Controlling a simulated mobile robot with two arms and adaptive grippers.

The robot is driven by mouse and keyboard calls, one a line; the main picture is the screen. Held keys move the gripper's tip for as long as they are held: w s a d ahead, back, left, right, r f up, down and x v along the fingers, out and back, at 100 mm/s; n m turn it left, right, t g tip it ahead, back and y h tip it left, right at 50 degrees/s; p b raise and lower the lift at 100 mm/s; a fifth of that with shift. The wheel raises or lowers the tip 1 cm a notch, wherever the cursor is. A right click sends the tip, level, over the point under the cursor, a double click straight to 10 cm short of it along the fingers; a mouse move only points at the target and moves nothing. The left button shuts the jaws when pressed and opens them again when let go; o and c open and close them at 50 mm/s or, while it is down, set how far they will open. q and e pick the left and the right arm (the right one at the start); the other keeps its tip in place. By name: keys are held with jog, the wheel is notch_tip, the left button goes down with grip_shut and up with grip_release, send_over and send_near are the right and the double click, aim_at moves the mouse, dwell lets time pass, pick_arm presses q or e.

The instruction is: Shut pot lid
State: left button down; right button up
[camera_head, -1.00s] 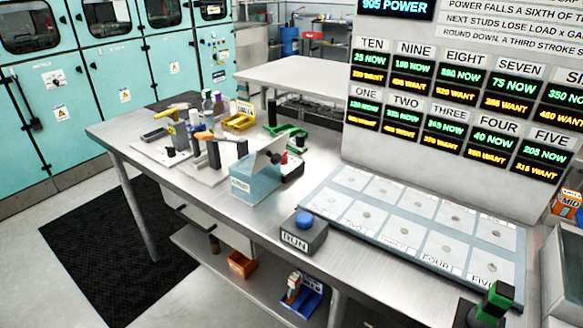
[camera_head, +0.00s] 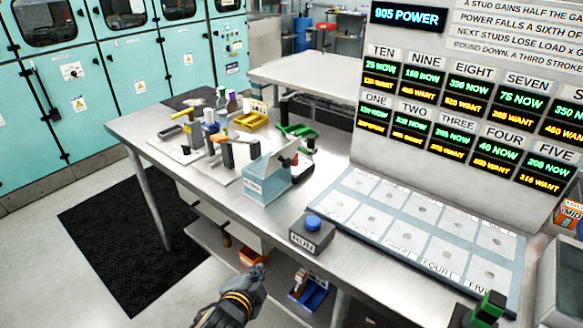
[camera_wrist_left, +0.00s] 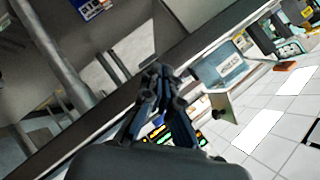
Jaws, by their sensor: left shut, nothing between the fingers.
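The pot is a light blue box (camera_head: 266,183) with a printed label, standing on the steel bench left of the button box. Its pale lid (camera_head: 278,156) is raised at a slant above the box. My left gripper (camera_head: 260,270) is at the bottom of the head view, in front of the bench edge and below the pot, well apart from it. Its fingers are together and empty. They also show closed in the left wrist view (camera_wrist_left: 157,72).
A button box with a blue top (camera_head: 312,235) stands right of the pot, beside a panel of square plates (camera_head: 410,225). Tools and a yellow tray (camera_head: 251,119) crowd the bench to the left and behind. A lower shelf holds a blue bin (camera_head: 310,292).

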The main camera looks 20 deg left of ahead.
aim_at(287, 161)
pick_arm(q)
jog(key=w+d+r+m+t+h, duration=0.35)
jog(key=w+r+m+t, duration=0.35)
jog(key=w+r+m, duration=0.5)
jog(key=w+a+r+p, duration=0.2)
jog(key=w+r+p, duration=0.1)
jog(key=w, duration=0.5)
jog(key=shift+w+n+p, duration=0.25)
jog(key=shift+n+p, duration=0.15)
jog(key=shift+p, duration=0.1)
jog(key=shift+y, duration=0.25)
jog(key=shift+w, duration=0.1)
